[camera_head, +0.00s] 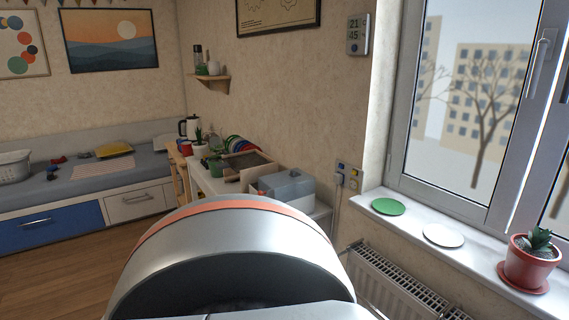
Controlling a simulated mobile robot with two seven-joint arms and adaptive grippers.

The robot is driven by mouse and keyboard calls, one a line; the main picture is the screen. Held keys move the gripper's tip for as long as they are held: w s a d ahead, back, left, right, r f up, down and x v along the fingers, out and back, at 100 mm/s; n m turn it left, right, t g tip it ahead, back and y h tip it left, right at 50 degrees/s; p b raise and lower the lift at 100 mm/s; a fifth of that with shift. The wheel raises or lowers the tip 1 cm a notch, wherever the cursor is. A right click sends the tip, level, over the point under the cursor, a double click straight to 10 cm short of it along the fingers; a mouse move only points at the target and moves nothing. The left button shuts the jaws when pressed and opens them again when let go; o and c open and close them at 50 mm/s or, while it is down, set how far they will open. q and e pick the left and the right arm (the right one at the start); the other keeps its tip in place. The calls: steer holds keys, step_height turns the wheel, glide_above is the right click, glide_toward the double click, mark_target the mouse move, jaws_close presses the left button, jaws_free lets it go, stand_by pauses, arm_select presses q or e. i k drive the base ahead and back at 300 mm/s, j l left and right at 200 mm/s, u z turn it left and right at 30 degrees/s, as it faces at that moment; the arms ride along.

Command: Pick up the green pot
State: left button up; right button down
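A small green pot (216,168) with a plant in it stands on the white counter (205,183) at the centre left, near the front edge. It is small and far off in the head view. A green disc (388,206), like a saucer, lies empty on the windowsill. Neither of my grippers shows in the head view.
On the windowsill (470,262) are a white disc (443,235) and a red pot (529,265) with a succulent, on a red saucer. A radiator (400,290) is below. A red pot (200,152), a wooden-sided box (247,163) and a grey case (287,190) share the counter.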

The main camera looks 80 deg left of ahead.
mark_target(216, 173)
steer(key=u, duration=1.6)
steer(key=j+u, duration=0.1)
steer(key=u, duration=1.3)
steer(key=i+j, duration=0.5)
steer(key=i, duration=0.2)
steer(key=i+j, duration=1.05)
steer(key=i, duration=0.3)
steer(key=i+j, duration=1.05)
steer(key=i, duration=0.3)
steer(key=i+j+z, duration=0.1)
steer(key=z, duration=0.3)
steer(key=i+j+z, duration=0.1)
steer(key=z, duration=0.3)
steer(key=j+z, duration=0.1)
steer(key=z, duration=0.35)
steer(key=i+j, duration=0.05)
